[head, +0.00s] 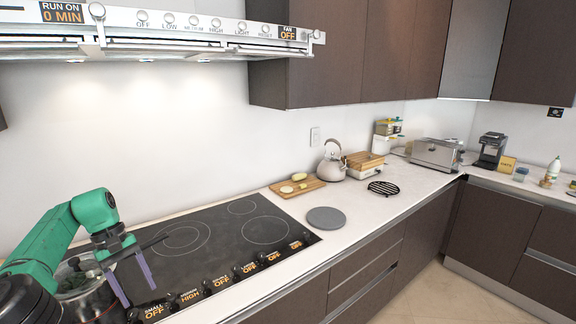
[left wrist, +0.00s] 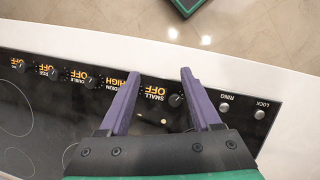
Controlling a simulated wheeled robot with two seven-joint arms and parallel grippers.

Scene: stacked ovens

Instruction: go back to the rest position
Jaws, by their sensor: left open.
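My left gripper (head: 138,294) is at the lower left of the head view, over the front left of the black cooktop (head: 215,245). Its two purple fingers point down and stand apart with nothing between them. In the left wrist view the open gripper (left wrist: 161,75) is over the cooktop's front knob strip, around the small-burner knob (left wrist: 176,100). I cannot tell whether it touches the knob. The strip reads HIGH for the medium burner and OFF for the small one. My right gripper is not in view.
A pot (head: 75,282) stands close to my left arm, partly hidden. The range hood (head: 160,35) hangs above. A cutting board (head: 298,187), kettle (head: 332,162), grey round plate (head: 326,217) and toaster (head: 437,153) are on the counter to the right. Open floor (head: 440,290) lies in front.

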